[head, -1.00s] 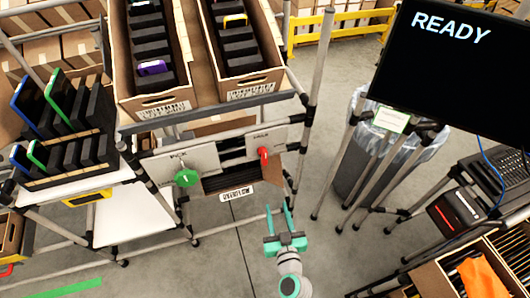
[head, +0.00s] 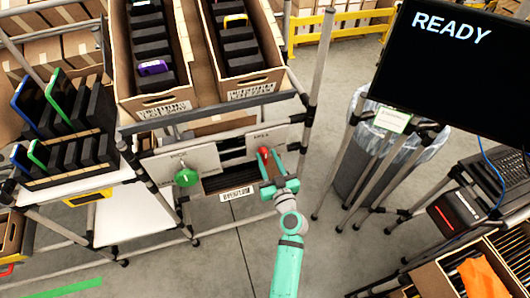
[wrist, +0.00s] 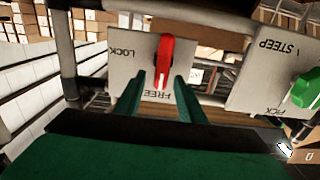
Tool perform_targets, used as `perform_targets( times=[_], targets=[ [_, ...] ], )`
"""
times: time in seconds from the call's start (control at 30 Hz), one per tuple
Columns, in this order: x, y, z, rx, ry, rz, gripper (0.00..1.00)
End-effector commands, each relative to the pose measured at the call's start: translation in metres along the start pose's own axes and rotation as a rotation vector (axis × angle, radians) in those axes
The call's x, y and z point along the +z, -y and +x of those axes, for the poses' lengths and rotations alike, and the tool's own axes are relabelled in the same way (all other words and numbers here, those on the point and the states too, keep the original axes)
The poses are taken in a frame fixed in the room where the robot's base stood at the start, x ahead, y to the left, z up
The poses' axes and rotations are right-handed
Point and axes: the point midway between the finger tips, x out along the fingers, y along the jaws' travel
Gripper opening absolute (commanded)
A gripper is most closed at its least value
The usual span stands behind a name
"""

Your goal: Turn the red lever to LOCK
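The red lever (wrist: 164,62) sits on a light grey plate (wrist: 124,72) in the wrist view. The plate reads LOCK on one side and FREE at the end nearest my gripper; the lever points toward FREE. My gripper (wrist: 168,84) is open, with one green finger on each side of the lever's lower end. I cannot tell whether the fingers touch it. In the head view my gripper (head: 268,158) reaches the plate (head: 280,136), and the red lever (head: 263,151) shows partly between the fingers.
A green knob (head: 187,177) sits on a second plate left of the lever, marked STEEP and PICK in the wrist view. Cartons with black items (head: 160,103) tilt on the rack above. A screen (head: 455,70) reads READY. Metal posts (head: 318,80) stand close right of the lever.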

Motion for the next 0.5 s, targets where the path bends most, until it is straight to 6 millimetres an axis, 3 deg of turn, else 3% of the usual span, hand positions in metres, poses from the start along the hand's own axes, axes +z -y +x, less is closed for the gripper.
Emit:
perform_targets(
  times=[0.2, 0.5],
  targets=[
    [0.0, 0.004, 0.027, -0.005, -0.001, 0.0, 0.36],
    [0.0, 0.005, 0.034, -0.006, 0.0, 0.001, 0.36]
  ],
)
